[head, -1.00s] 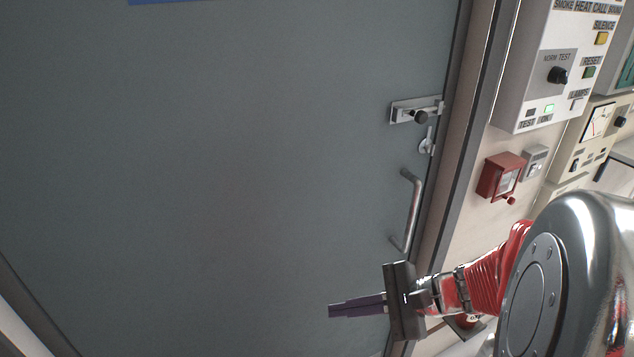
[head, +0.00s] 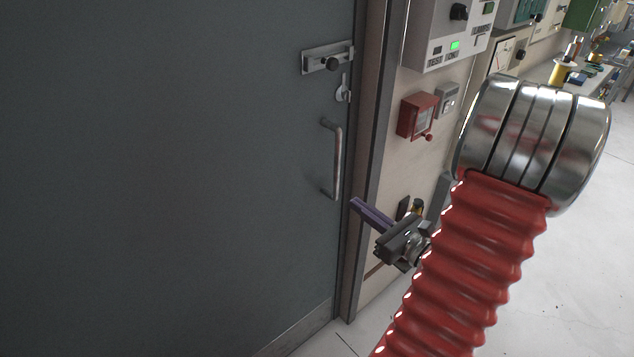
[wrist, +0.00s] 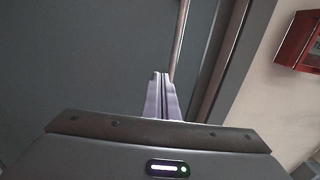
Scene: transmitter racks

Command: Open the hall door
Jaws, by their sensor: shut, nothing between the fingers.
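The grey hall door (head: 180,150) fills the left of the head view and looks shut in its frame. Near its right edge is a vertical metal pull handle (head: 337,165). Above the handle are a small lock plate (head: 343,90) and a slide bolt with a black knob (head: 328,59). I cannot tell whether the bolt is drawn. My gripper (head: 355,203) is shut and empty, just right of and below the handle in the head view. In the wrist view the handle (wrist: 180,40) runs above the shut purple fingertips (wrist: 161,75). Contact cannot be told.
The door frame (head: 372,130) stands right of the handle. On the wall are a red call box (head: 418,116), a small grey box (head: 447,99) and a control panel (head: 440,35). A bench (head: 575,75) with items is at the far right. Open floor (head: 560,270) lies to the right.

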